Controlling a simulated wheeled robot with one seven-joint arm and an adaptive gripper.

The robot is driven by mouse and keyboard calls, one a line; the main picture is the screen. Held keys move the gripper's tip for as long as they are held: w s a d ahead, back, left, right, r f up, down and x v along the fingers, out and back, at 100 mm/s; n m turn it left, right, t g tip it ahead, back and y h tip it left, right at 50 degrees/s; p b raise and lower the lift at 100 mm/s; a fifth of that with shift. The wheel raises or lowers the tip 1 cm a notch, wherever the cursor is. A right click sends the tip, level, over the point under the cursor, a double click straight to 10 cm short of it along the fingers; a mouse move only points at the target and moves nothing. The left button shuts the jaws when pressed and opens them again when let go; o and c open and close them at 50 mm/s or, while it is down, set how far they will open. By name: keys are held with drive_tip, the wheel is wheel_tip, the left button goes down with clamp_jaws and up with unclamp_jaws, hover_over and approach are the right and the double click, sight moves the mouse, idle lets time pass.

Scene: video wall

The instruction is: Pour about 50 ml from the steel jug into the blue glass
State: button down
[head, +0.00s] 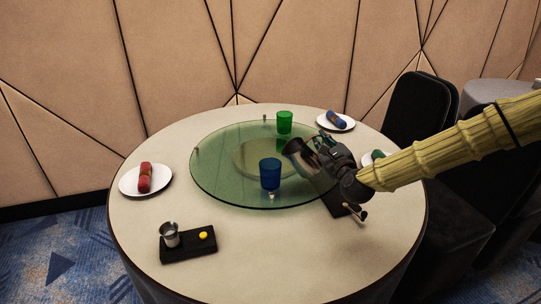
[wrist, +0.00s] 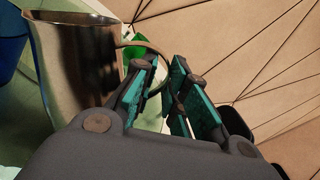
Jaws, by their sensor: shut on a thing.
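My gripper (head: 326,146) is shut on the handle of the steel jug (head: 302,155). In the wrist view the jug (wrist: 78,55) stands left of my fingers (wrist: 160,95), its handle between them. In the head view the jug is tilted, its mouth toward the upper left. It is held above the right part of the glass turntable. The blue glass (head: 270,174) stands upright near the turntable's front edge, left of and below the jug in the picture. Part of it shows at the wrist view's left edge (wrist: 10,42). No stream is visible. The jug's contents are hidden.
A green glass (head: 284,122) stands farther back on the turntable (head: 222,172). A small steel cup (head: 170,234) and yellow button sit on a black tray (head: 188,252) at front left. Plates with rolled napkins lie around the table (head: 135,220). Black chairs (head: 415,105) are at right.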

sight(308, 146)
drive_tip(key=r+n+p, duration=0.1)
drive_tip(key=a+r+n+p, duration=0.2)
drive_tip(key=r, duration=0.1)
drive_tip(key=shift+s+a+p, duration=0.2)
drive_tip(key=shift+s+p, duration=0.1)
drive_tip(key=shift+s+a+r+n+p, duration=0.15)
drive_tip(key=shift+a+r+n+p, duration=0.6)
drive_tip(key=shift+n, duration=0.35)
drive_tip(key=shift+r, duration=0.1)
drive_tip(key=shift+a+r+n+p, duration=0.15)
drive_tip(key=shift+r+n+p, duration=0.05)
drive_tip(key=shift+n+p, duration=0.1)
drive_tip(key=shift+s+a+r+n, duration=0.1)
drive_tip(key=shift+a+r+n, duration=0.1)
drive_tip(key=shift+n, duration=0.1)
drive_tip(key=shift+s+a, duration=0.1)
drive_tip(key=shift+a, duration=0.25)
drive_tip(key=shift+s+a+r+n+p, duration=0.1)
drive_tip(key=shift+a+r+n+p, duration=0.15)
drive_tip(key=shift+a, duration=0.2)
drive_tip(key=shift+s+a+r+n+p, duration=0.1)
drive_tip(key=shift+a+r+n+p, duration=0.05)
drive_tip(key=shift+a+n, duration=0.25)
idle(0.7)
